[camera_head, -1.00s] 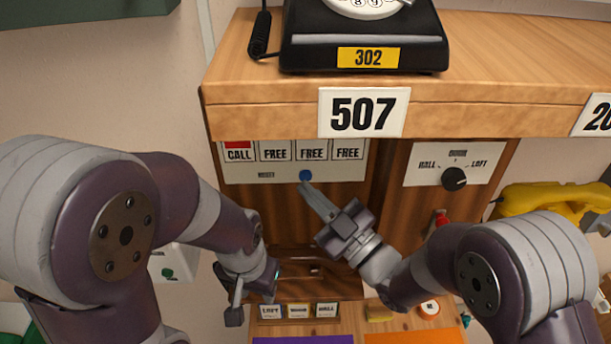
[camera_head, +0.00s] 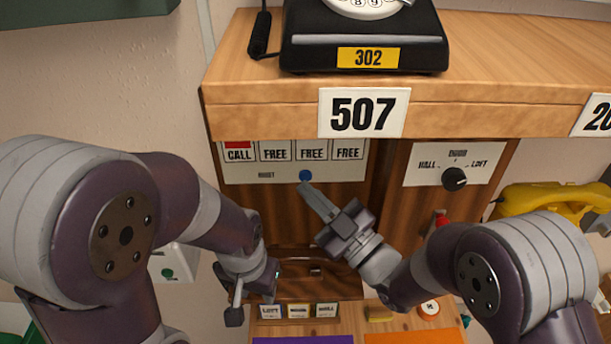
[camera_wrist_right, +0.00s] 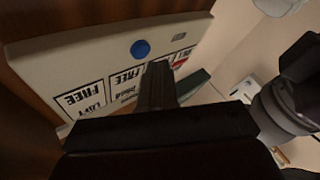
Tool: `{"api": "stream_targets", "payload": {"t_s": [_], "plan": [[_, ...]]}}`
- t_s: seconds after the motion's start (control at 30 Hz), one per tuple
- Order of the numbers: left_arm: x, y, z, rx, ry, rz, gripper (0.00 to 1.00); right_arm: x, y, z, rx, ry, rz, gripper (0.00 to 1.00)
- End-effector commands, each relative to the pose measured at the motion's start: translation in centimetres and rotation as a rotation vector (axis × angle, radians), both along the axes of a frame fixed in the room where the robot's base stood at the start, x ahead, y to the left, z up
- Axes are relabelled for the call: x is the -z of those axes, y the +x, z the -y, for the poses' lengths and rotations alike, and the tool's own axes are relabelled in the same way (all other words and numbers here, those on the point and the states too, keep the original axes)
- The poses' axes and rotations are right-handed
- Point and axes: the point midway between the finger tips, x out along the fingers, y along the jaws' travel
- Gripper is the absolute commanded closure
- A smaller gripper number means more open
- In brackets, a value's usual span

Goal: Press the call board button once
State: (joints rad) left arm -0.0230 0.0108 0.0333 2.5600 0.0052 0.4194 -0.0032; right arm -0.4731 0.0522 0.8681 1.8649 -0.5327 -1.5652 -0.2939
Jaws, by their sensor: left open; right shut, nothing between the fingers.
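The call board (camera_head: 340,169) is a pale panel under the shelf edge. Its windows read CALL, with a red mark above, and FREE on the others. The blue button (camera_head: 305,176) sits at its lower edge; it also shows in the right wrist view (camera_wrist_right: 140,49). My right gripper (camera_head: 307,188) is shut and empty, its fingertips just below the button in the head view. In the right wrist view, the fingertips (camera_wrist_right: 158,68) appear close to the button, with a small gap in the picture; contact cannot be told. My left gripper (camera_head: 236,312) is open, low at the left, away from the board.
A black dial phone (camera_head: 365,35) labelled 302 stands on the wooden shelf (camera_head: 250,85) above. A dial panel (camera_head: 455,172) is to the right, with a yellow phone (camera_head: 540,200) beyond.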

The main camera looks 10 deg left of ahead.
Motion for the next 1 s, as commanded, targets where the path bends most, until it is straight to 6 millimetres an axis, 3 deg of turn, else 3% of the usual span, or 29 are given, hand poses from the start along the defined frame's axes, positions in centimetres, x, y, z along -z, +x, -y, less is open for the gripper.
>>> {"api": "stream_targets", "payload": {"t_s": [1.0], "plan": [[0.78,0.0,0.0,0.0,0.0,0.0,0.57,0.0,0.85,-0.24,0.0,0.0,0.0,1.0]]}}
